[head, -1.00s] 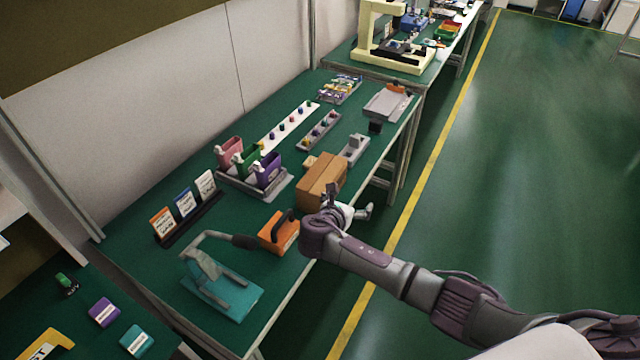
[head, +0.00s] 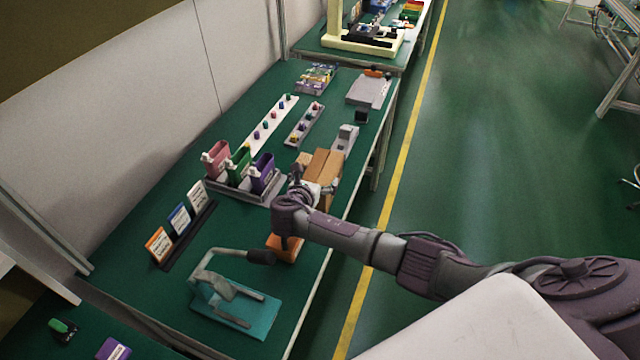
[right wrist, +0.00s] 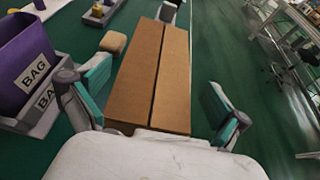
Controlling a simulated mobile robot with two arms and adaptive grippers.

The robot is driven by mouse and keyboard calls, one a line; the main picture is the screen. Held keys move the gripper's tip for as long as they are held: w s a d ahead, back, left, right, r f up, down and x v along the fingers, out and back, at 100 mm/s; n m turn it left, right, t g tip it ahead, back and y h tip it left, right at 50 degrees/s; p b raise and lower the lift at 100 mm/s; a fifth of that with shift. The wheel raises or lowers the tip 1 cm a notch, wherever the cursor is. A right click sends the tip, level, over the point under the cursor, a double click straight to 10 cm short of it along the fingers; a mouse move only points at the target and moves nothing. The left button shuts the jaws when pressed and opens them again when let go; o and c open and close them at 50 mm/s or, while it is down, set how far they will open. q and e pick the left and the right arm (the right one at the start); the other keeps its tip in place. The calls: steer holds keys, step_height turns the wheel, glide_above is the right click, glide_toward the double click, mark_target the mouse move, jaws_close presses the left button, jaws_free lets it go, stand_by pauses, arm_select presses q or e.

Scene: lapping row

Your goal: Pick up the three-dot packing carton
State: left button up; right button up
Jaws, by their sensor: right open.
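The brown packing carton (head: 325,167) stands on the green table near its front edge; no dots show on the faces I see. My right gripper (head: 303,188) is at the carton's near end in the head view and hides part of it. In the right wrist view the carton (right wrist: 152,75) lies ahead between the two spread teal-padded fingers of the right gripper (right wrist: 162,90). A gap shows between the right finger and the carton; whether the left finger touches it I cannot tell. My left gripper is not in view.
A grey tray with pink, green and purple bins (head: 262,173) stands left of the carton. A small tan block (right wrist: 113,42) sits close to its left side. An orange box (head: 285,250) is partly under my arm, and a teal press (head: 235,305) stands nearer. The aisle right is open.

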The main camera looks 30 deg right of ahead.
steer(key=x, duration=0.4)
steer(key=shift+w+f, duration=0.15)
steer(key=shift+f, duration=0.2)
steer(key=c, duration=1.3)
steer(key=shift+r, duration=0.1)
